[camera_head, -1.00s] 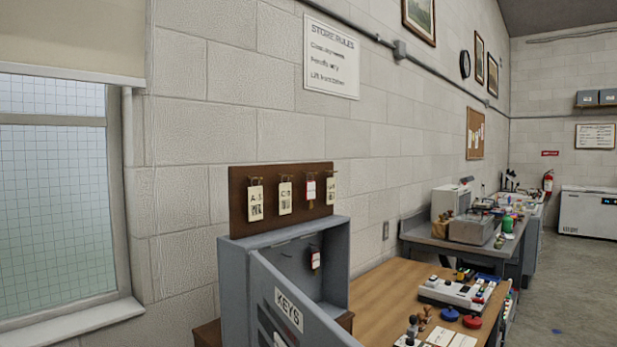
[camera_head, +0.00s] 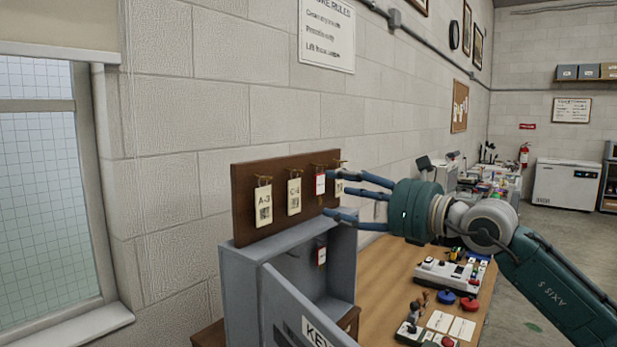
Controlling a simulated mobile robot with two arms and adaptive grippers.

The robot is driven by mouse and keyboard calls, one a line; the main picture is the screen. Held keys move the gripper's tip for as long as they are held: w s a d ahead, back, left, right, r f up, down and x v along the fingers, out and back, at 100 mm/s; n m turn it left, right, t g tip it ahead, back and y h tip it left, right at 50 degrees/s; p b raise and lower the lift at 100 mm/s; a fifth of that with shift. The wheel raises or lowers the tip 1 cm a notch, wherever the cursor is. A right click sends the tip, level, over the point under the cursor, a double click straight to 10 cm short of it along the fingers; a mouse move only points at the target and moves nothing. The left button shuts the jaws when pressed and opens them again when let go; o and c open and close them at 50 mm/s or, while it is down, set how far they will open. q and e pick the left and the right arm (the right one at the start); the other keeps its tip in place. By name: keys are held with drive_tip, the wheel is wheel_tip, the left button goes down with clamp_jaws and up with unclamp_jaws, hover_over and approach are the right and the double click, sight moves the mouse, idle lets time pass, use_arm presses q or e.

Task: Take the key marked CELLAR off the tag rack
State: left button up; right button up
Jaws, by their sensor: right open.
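The tag rack (camera_head: 243,208) is a brown wooden board on the wall above a grey key cabinet (camera_head: 240,290). White tags marked A-3 (camera_head: 264,207) and C with an unclear digit (camera_head: 294,198) hang at its left. A red-and-white tag (camera_head: 320,183) hangs right of them, and a pale tag (camera_head: 339,188) at the right end is partly hidden by my fingers. I cannot read CELLAR on any tag. My right gripper (camera_head: 328,193) is open and empty, its fingers pointing left at the rack's right end; contact is unclear. My left gripper is out of view.
The cabinet's door, lettered KEYS, stands open toward me; another red-and-white tag (camera_head: 321,255) hangs inside. A wooden desk (camera_head: 385,275) with stamps, cards (camera_head: 450,325) and a white device (camera_head: 447,273) lies below my right arm. A window (camera_head: 45,190) is at left.

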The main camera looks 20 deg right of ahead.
sight(319, 181)
drive_tip(key=w+p, duration=0.2)
drive_tip(key=w, duration=0.1)
drive_tip(key=w+h+p, duration=0.1)
drive_tip(key=w+p, duration=0.1)
drive_tip(key=w, duration=0.1)
drive_tip(key=w+a+h+p, duration=0.1)
drive_tip(key=w+p, duration=0.1)
drive_tip(key=w, duration=0.1)
drive_tip(key=shift+w+r+t, duration=0.3)
drive_tip(key=shift+w+r, duration=0.05)
drive_tip(key=shift+w+a+f, duration=0.15)
drive_tip(key=shift+w+f, duration=0.05)
drive_tip(key=shift+w, duration=0.2)
drive_tip(key=shift+s, duration=0.15)
drive_tip(key=c, duration=0.6)
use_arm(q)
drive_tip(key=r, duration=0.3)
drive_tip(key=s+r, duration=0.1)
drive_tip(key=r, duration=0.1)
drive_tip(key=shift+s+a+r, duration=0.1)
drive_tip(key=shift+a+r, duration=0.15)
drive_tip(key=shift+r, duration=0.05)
use_arm(e)
drive_tip(key=c, duration=0.4)
drive_tip(key=shift+r, duration=0.1)
